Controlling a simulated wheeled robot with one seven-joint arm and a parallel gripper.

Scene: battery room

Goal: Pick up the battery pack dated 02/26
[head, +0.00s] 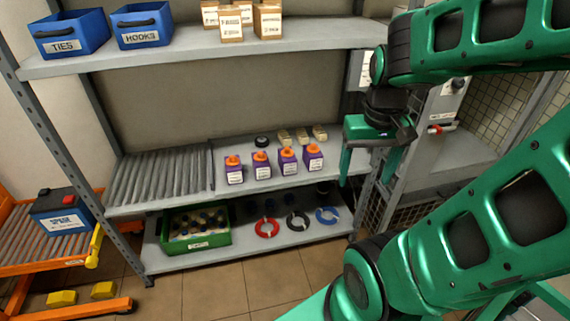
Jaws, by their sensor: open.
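Several purple battery packs with orange tops and white front labels stand upright in a row on the grey middle shelf (190,199). They are the far-left pack (234,176), the second (261,172), the third (287,166) and the far-right pack (313,163). The label dates are too small to read, so I cannot tell which is dated 02/26. My green gripper (366,178) is open and empty, pointing down, to the right of the row and apart from it.
Behind the packs are a black roll (262,141) and several beige items (301,135). Bare rollers fill the shelf's left part. Blue bins (71,35) and cartons (231,24) stand above; a green crate (195,244) and coloured rings are below.

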